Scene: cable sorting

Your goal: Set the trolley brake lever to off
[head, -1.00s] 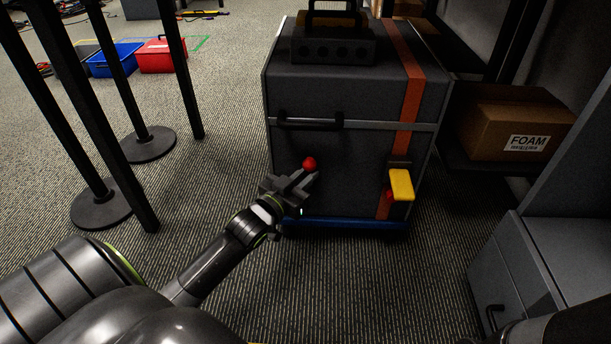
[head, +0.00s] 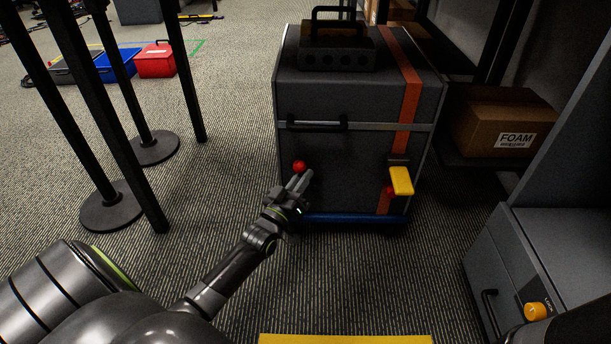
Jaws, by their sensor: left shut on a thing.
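The trolley has a blue base (head: 345,218) and carries a large dark grey case (head: 345,150) with an orange strap. A red ball knob (head: 299,167), which looks like the end of the brake lever, stands in front of the lower left of the case. My left gripper (head: 299,182) is shut just below the knob, on what appears to be the lever. The fingers hide most of the lever's shaft. Any off marking is not readable. My right gripper is not in view.
A yellow block-like part (head: 401,180) juts from the case's lower right front. Black posts (head: 115,130) on round bases stand left. A grey cabinet (head: 500,270) with an orange knob (head: 535,311) is at right. A cardboard box (head: 500,122) sits on a shelf. Carpet before the trolley is clear.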

